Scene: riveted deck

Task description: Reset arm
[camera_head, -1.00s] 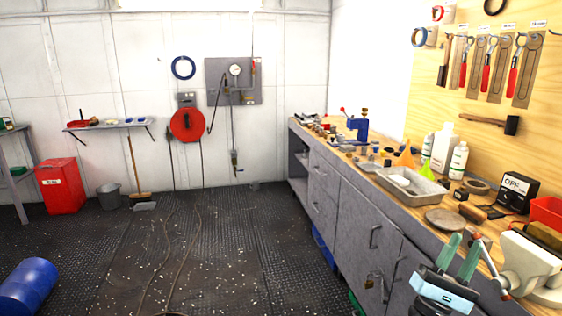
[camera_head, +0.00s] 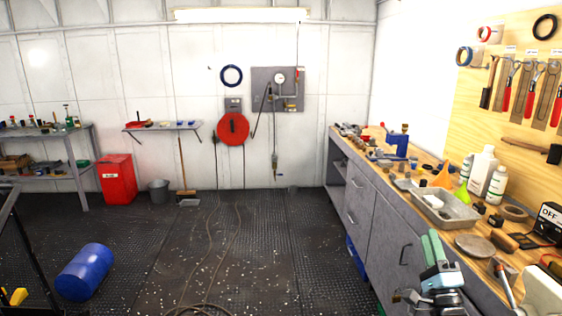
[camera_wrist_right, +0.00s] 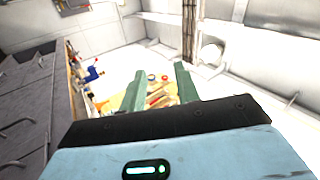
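My right gripper (camera_head: 432,240) has pale green fingers and a light blue body. In the head view it is raised in front of the workbench front edge, at the lower right. In the right wrist view the two fingers (camera_wrist_right: 159,75) stand apart with a gap between them. Nothing is held there; only the distant bench items show through the gap. My left gripper is in neither view.
The workbench (camera_head: 375,192) runs along the right, with a metal tray (camera_head: 444,219), bottles (camera_head: 482,172) and tools on it. A blue drum (camera_head: 85,272) lies on the floor at left. A red bin (camera_head: 117,180) stands by the wall. The middle floor is open, with hoses on it.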

